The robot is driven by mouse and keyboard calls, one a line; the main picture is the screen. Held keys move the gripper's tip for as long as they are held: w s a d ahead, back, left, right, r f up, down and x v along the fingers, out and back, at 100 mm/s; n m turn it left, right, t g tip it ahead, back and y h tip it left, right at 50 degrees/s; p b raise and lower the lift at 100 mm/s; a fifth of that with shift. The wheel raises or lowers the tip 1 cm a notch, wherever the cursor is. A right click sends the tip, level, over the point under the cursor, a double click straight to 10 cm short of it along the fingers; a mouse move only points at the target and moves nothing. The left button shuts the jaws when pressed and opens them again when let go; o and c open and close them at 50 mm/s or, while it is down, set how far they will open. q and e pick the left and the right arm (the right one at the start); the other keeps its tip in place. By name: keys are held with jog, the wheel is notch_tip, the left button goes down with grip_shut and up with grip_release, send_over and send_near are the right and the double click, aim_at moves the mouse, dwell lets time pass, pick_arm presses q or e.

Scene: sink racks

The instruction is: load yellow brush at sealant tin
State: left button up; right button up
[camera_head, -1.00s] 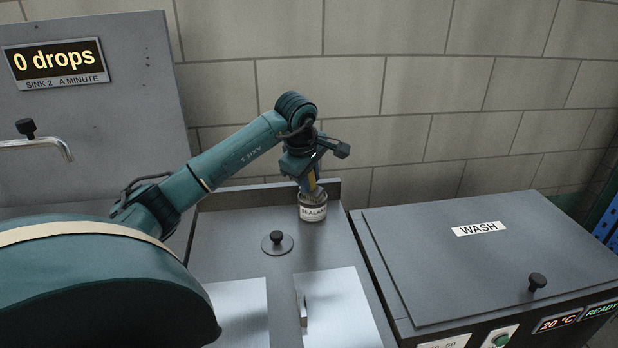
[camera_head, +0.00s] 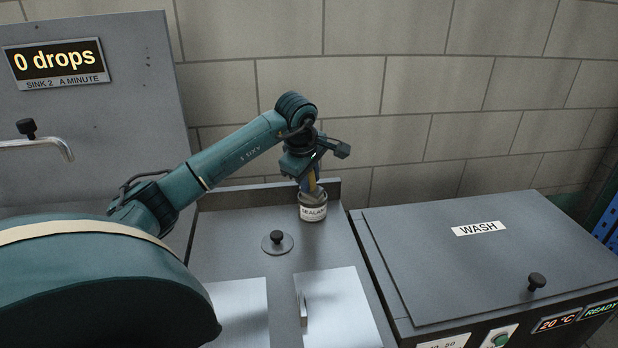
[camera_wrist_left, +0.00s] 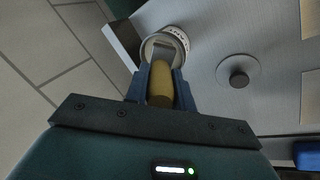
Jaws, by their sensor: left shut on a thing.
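The sealant tin (camera_head: 313,212), a round white-labelled tin, stands at the back of the grey counter; it also shows in the left wrist view (camera_wrist_left: 181,35). My left gripper (camera_head: 312,184) is over the tin, pointing down. In the left wrist view my left gripper (camera_wrist_left: 161,82) is shut on the yellow brush (camera_wrist_left: 160,86), whose handle lies between the blue fingers. The brush's far end reaches to the tin's open mouth. How deep it sits in the tin is hard to tell. My right gripper is not in view.
A round lid with a black knob (camera_head: 277,242) lies on the counter in front of the tin. A pale panel with a handle (camera_head: 340,310) is nearer. The closed WASH lid (camera_head: 490,255) is at the right. A tap (camera_head: 40,143) is at the left, and a tiled wall stands behind.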

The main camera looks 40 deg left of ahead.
pick_arm(q)
jog(key=shift+r+p, duration=2.8)
jog(key=shift+r, duration=0.65)
